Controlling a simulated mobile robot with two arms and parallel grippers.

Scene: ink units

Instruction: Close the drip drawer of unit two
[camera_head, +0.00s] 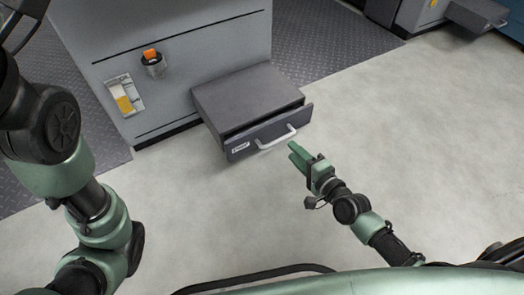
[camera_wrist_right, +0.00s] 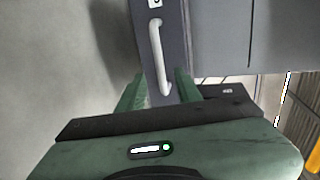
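The drip drawer (camera_head: 250,103) is a dark grey box sticking out from the base of a grey unit (camera_head: 190,45). Its front panel (camera_head: 240,143) has a small white label, too small to read, and a pale bar handle (camera_head: 277,138). My right gripper (camera_head: 296,152) is just in front of the handle, close to it. In the right wrist view the green fingers (camera_wrist_right: 158,88) stand apart, with the lower end of the handle (camera_wrist_right: 158,55) showing between their tips. Contact cannot be told. My left arm shows at the left; its gripper is out of view.
Another unit with a similar protruding drawer (camera_head: 478,14) stands at the upper right. The pale floor (camera_head: 400,130) right of the drawer is clear.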

